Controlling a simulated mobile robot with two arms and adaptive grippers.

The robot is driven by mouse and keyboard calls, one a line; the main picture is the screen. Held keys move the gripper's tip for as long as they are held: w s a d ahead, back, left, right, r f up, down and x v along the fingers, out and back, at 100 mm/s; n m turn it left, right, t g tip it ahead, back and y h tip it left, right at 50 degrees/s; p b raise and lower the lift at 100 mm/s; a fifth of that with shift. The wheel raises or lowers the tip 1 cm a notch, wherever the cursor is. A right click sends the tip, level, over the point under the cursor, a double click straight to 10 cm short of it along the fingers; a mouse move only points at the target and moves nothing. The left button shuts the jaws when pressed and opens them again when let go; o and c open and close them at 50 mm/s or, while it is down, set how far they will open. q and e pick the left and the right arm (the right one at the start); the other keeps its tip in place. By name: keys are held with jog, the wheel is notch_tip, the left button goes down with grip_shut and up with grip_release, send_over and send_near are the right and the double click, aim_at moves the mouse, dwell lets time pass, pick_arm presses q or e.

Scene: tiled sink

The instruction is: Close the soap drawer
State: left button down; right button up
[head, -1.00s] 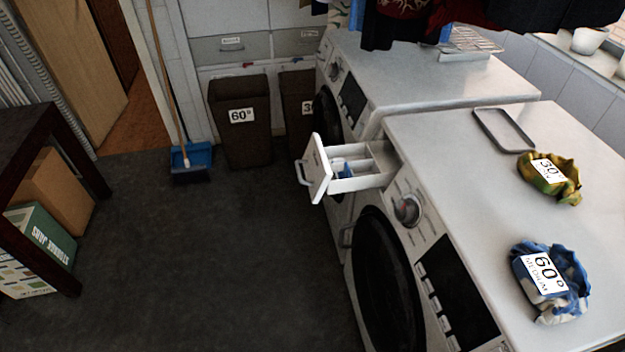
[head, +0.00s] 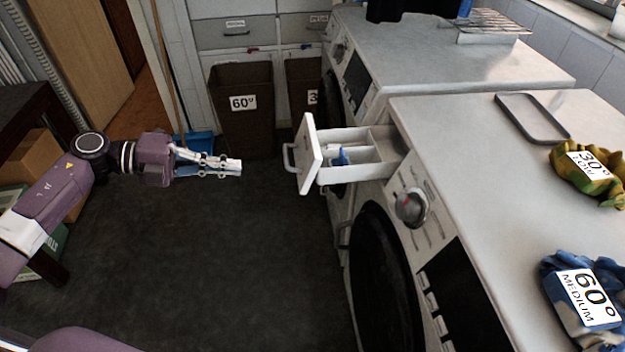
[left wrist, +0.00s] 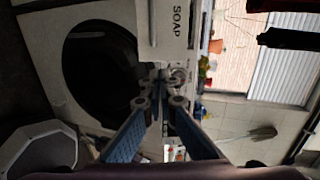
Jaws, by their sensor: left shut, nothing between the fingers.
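The soap drawer (head: 309,156) is pulled out of the nearer washing machine (head: 408,222). Its white front with a handle faces left, and its open compartments hold a small blue item. My left gripper (head: 240,167) is shut and empty. It points right toward the drawer front, a clear gap to its left. In the left wrist view the shut fingers (left wrist: 160,84) point at the machine, and the drawer front with its SOAP label (left wrist: 177,20) is at the top. My right gripper is not in view.
A round dark door (head: 385,275) is below the drawer. A 60° bin (head: 240,108) stands behind my gripper. A blue cloth bundle (head: 582,298), a green-yellow bundle (head: 588,172) and a grey tray (head: 532,118) lie on the machine top. The dark floor (head: 230,260) is clear.

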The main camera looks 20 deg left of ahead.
pick_arm(q)
send_near(305, 179)
jog(key=shift+m+g, duration=0.3)
jog(key=x, duration=0.7)
jog(key=shift+w+r, duration=0.15)
jog(key=shift+w, duration=0.1)
